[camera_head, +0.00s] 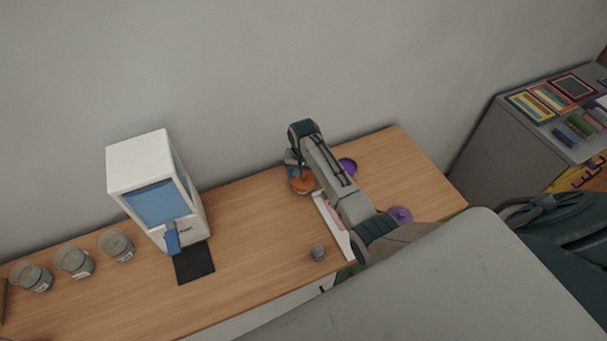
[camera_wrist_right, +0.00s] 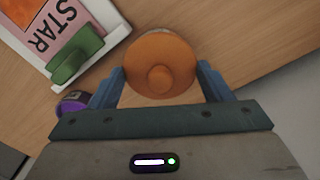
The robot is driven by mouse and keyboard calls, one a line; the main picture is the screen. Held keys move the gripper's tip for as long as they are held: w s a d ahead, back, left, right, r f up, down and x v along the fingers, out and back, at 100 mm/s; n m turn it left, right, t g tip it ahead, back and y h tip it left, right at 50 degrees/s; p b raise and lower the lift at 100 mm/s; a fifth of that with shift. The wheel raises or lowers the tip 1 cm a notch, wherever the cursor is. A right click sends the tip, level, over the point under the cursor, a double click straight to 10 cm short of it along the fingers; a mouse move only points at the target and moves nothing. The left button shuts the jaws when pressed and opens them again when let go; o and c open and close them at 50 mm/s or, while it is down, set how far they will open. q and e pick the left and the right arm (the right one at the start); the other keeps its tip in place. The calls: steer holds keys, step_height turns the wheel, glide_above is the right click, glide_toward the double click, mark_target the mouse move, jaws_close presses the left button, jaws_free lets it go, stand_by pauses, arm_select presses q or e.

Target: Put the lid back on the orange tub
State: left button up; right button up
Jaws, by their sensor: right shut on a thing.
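An orange round lid with a central knob (camera_wrist_right: 160,78) sits between the two blue fingers of my right gripper (camera_wrist_right: 161,68) in the right wrist view. The fingers are shut on its sides. In the head view, orange (camera_head: 303,185) shows beneath my right gripper (camera_head: 297,172), near the back of the wooden table. The lid hides whatever is under it, so I cannot tell whether the orange tub is below or whether they touch. My left gripper is in neither view.
A white tray (camera_head: 330,226) with a pink STAR card (camera_wrist_right: 68,22) and green-handled block (camera_wrist_right: 77,54) lies close by. A purple tub (camera_head: 347,165) and purple lid (camera_head: 399,214) flank my arm.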

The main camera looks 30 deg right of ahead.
stand_by(0.3)
steer(key=o, duration=1.1)
steer(key=shift+c, duration=0.2)
steer(key=shift+r, duration=3.5)
jaws_close()
steer(key=shift+f, duration=0.2)
